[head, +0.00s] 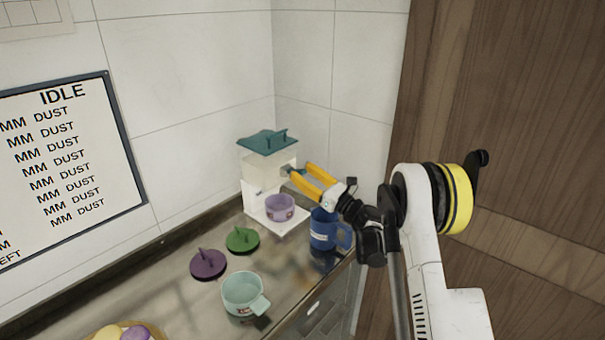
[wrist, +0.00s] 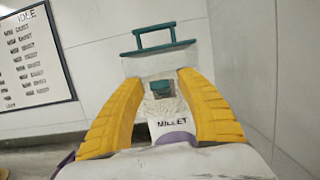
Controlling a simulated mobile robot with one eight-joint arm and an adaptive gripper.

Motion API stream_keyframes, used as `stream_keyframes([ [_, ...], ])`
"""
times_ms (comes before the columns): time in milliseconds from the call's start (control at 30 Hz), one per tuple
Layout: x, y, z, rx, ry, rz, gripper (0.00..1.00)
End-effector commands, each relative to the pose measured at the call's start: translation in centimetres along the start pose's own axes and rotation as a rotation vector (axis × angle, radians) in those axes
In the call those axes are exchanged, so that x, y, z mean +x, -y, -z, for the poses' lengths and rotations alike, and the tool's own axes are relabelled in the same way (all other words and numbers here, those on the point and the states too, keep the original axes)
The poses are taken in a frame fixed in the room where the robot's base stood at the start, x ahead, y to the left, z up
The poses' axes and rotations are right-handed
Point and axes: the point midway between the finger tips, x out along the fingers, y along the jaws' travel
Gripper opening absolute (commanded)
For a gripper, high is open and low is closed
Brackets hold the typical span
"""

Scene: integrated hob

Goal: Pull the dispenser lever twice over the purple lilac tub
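The dispenser stands in the back corner of the counter, with a teal lid (head: 267,142), a pale clear hopper (head: 262,168) and a white base. Its small teal lever (wrist: 161,88) sits on the front of the hopper. The purple lilac tub (head: 280,207) stands on the base under the lever; in the wrist view only part of its rim (wrist: 176,137) shows. My gripper (head: 299,170) is at the dispenser front. In the wrist view its yellow fingers (wrist: 160,79) are apart, one on each side of the lever, with gaps visible. A "MILLET" label (wrist: 172,124) shows below.
A blue mug (head: 323,230) stands right of the dispenser, below my gripper. Green (head: 242,239) and purple (head: 208,264) lids and a pale mint pot (head: 242,293) lie in front. A wall board (head: 65,165) reads "IDLE". A wooden panel (head: 510,130) bounds the right.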

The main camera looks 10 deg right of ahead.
Motion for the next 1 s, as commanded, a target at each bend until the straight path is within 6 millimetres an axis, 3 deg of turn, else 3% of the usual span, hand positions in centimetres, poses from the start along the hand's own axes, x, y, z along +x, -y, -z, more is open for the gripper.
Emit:
stream_keyframes([
  [167, -0.5, 0.1, 0.0, 0.0, 0.0, 0.001, 0.43],
  [267, -1.9, 0.1, 0.0, 0.0, 0.0, 0.002, 0.43],
  [700, -10.7, 0.1, 0.0, -0.001, 0.0, 0.002, 0.43],
  [1000, -12.0, 0.0, 0.0, 0.0, 0.0, 0.0, 0.43],
])
